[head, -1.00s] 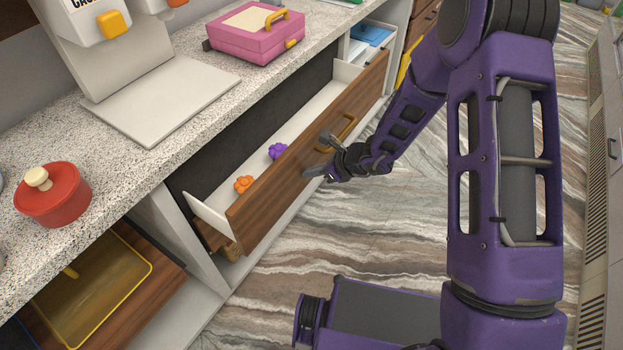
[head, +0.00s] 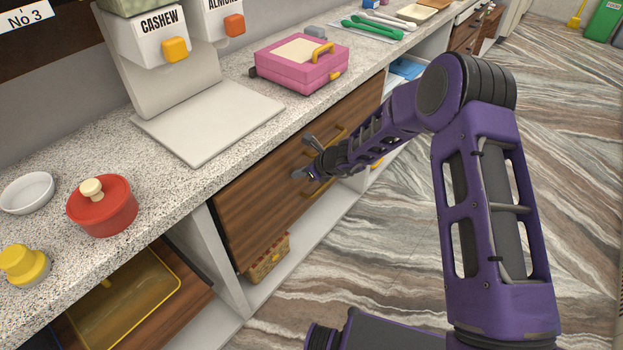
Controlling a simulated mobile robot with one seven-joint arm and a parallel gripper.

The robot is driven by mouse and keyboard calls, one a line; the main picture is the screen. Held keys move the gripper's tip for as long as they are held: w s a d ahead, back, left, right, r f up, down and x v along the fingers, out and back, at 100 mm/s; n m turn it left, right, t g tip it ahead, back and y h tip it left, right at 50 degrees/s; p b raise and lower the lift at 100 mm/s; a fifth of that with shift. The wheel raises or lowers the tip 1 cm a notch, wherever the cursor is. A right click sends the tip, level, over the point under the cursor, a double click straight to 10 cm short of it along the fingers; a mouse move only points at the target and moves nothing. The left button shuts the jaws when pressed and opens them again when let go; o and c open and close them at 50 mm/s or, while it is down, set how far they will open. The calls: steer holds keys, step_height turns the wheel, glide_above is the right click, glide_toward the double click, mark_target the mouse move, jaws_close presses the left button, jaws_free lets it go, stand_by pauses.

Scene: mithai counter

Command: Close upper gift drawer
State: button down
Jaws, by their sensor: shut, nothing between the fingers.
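The upper gift drawer (head: 262,205) has a brown wooden front and a brass handle (head: 341,133). In the head view its front stands close under the counter edge, and its inside is hidden. It looks shut or nearly so; a last small gap cannot be ruled out.
The speckled counter (head: 228,158) above carries a pink case (head: 297,66), a red lidded pot (head: 103,207), a yellow-topped item (head: 22,265) and nut dispensers (head: 158,47).

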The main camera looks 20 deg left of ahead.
steer(key=shift+w+a, duration=0.25)
steer(key=shift+a, duration=0.55)
steer(key=shift+a+r, duration=0.1)
steer(key=shift+a, duration=0.15)
steer(key=shift+a+r, duration=0.1)
